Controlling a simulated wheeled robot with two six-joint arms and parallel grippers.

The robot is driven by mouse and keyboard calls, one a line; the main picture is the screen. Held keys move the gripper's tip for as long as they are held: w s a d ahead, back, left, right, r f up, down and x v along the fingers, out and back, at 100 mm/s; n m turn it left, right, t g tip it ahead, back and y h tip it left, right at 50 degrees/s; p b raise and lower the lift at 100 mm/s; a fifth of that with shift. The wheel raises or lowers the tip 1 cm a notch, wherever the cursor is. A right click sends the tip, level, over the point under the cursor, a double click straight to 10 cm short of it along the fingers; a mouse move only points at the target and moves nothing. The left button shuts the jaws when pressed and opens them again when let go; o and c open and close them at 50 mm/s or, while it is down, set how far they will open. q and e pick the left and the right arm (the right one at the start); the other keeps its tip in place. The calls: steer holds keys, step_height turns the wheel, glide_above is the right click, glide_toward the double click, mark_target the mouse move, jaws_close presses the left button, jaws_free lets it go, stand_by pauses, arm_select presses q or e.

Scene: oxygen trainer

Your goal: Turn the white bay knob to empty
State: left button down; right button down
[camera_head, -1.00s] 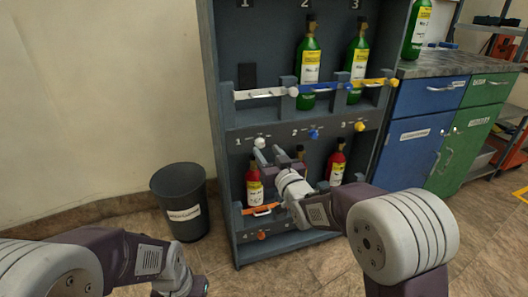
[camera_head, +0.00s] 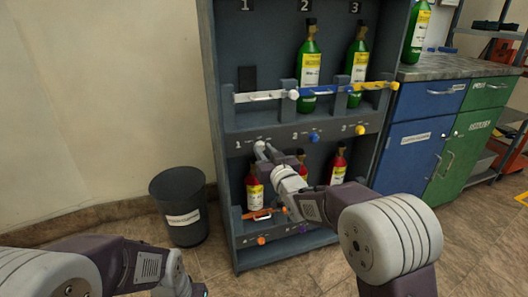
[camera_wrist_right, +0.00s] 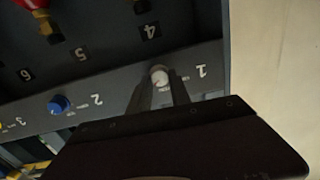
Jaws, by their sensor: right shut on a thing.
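The white bay knob (camera_wrist_right: 159,76) is on the rack's label strip beside the number 1. In the right wrist view it sits between my right gripper's fingertips (camera_wrist_right: 160,86). My right gripper (camera_head: 262,150) is shut on it at the left end of the strip in the head view, where the fingers largely cover the knob. The small label text beside the knob is too small to read, so its setting is unclear. My left gripper (camera_head: 188,287) is low at the bottom edge, away from the rack, with its fingertips cut off.
A blue knob (camera_head: 314,138) and a yellow knob (camera_head: 360,130) are on the same strip. Green bottles (camera_head: 309,68) stand above, red bottles (camera_head: 254,190) below. A dark bin (camera_head: 180,208) stands left of the rack, and cabinets (camera_head: 410,150) stand right.

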steer(key=n, duration=0.7)
steer(key=shift+a, duration=0.1)
steer(key=n, duration=0.6)
steer(key=shift+h+b, duration=0.3)
steer(key=n, duration=0.4)
steer(key=n+p, duration=0.1)
steer(key=n, duration=0.2)
steer(key=shift+a+h, duration=0.1)
steer(key=shift+h, duration=0.2)
steer(key=shift+f+n+p, duration=0.15)
steer(key=shift+n+p, duration=0.2)
steer(key=shift+n, duration=1.05)
steer(key=c, duration=1.2)
jaws_free()
